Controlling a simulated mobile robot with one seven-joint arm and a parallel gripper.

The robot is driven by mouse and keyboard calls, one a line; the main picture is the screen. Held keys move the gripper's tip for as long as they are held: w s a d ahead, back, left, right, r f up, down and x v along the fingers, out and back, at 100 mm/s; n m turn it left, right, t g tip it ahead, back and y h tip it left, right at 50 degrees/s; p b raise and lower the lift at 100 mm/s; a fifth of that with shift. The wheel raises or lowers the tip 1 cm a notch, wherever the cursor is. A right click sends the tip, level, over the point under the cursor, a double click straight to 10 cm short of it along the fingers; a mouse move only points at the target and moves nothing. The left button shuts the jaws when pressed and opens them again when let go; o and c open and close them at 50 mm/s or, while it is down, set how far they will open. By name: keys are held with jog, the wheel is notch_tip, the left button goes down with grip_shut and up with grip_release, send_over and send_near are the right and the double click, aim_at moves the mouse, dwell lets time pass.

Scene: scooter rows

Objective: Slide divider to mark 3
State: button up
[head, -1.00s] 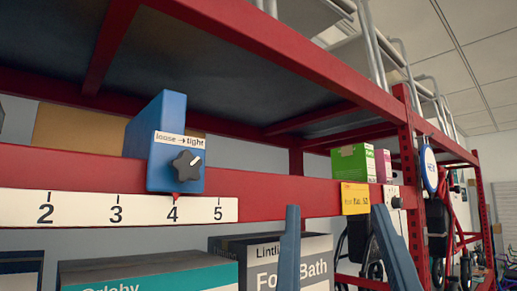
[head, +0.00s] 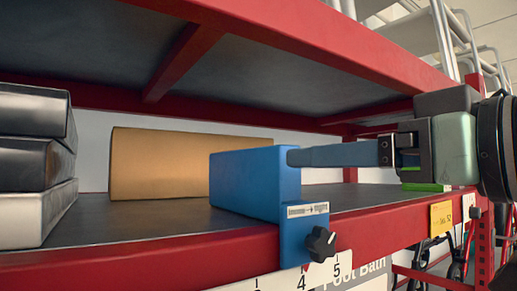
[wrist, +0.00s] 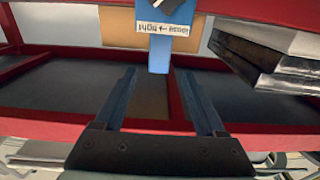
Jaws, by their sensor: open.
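The blue divider (head: 250,182) stands on the shelf and wraps over the red front rail.
A tan box (head: 165,163) stands behind the divider. Stacked dark boxes (head: 35,160) stand on the shelf at left, with bare shelf between them and the divider. The red upper beam (head: 330,50) runs above my gripper. A yellow tag (head: 441,219) hangs on the rail at right.

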aim_at(266, 161)
jog(key=p+x, duration=0.6)
jog(key=x, duration=0.4)
jog(key=shift+w+a+r, duration=0.1)
jog(key=shift+w+a, duration=0.1)
jog(key=shift+w, duration=0.15)
jog(key=shift+w+a, duration=0.3)
jog(key=shift+w, duration=0.15)
grip_shut()
dwell(0.5)
